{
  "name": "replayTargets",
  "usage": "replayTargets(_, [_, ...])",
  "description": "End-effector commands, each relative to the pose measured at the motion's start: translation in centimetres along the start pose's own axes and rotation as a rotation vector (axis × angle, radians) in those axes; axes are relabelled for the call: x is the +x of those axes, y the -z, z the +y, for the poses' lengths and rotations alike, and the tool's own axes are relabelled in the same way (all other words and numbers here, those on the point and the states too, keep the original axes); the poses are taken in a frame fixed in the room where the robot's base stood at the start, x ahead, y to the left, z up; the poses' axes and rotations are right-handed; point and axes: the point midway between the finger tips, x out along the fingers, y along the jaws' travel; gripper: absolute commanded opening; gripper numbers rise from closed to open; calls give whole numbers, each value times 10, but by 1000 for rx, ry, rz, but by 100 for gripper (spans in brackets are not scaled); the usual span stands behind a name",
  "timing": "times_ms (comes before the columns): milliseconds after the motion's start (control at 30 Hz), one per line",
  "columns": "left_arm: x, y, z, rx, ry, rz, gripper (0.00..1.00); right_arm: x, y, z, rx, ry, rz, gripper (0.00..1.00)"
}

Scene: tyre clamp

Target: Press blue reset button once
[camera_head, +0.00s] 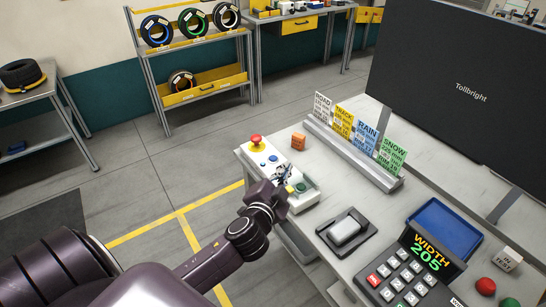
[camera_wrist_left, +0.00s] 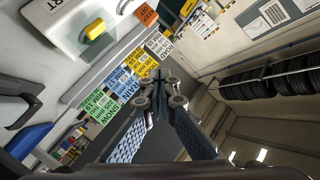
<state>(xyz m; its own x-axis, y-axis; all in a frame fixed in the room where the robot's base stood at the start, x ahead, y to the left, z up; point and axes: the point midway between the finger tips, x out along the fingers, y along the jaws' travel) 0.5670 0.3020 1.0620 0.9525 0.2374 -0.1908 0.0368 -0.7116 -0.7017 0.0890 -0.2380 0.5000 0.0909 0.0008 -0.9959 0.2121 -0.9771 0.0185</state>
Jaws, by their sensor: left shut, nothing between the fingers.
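The white control box (camera_head: 264,157) stands on the left edge of the table, with a red mushroom knob on a yellow base (camera_head: 256,141) at its far end. A small blue spot, which looks like the blue reset button (camera_head: 273,158), shows just beyond my left gripper (camera_head: 282,175). My left gripper is over the box with its fingers together and empty; I cannot tell whether it touches. A green button (camera_head: 301,187) is at the near end. My right gripper is out of view.
An orange block (camera_head: 298,142) sits beside the box. A rack of cards (camera_head: 355,155), a dark pad with a grey block (camera_head: 346,231), a keypad (camera_head: 407,275) and a blue tray (camera_head: 446,229) are to the right. A large monitor (camera_head: 460,85) stands behind.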

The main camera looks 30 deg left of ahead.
Motion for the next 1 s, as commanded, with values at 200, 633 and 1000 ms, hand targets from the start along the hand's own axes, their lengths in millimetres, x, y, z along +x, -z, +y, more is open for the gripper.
replayTargets(200, [29, 95, -42, 263, 115, 346, 0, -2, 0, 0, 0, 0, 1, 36])
replayTargets(633, [69, 157, -13, 973, -14, 780, 0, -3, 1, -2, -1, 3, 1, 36])
replayTargets(1000, [134, 34, -39, 1538, -425, 648, 0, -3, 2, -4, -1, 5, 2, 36])
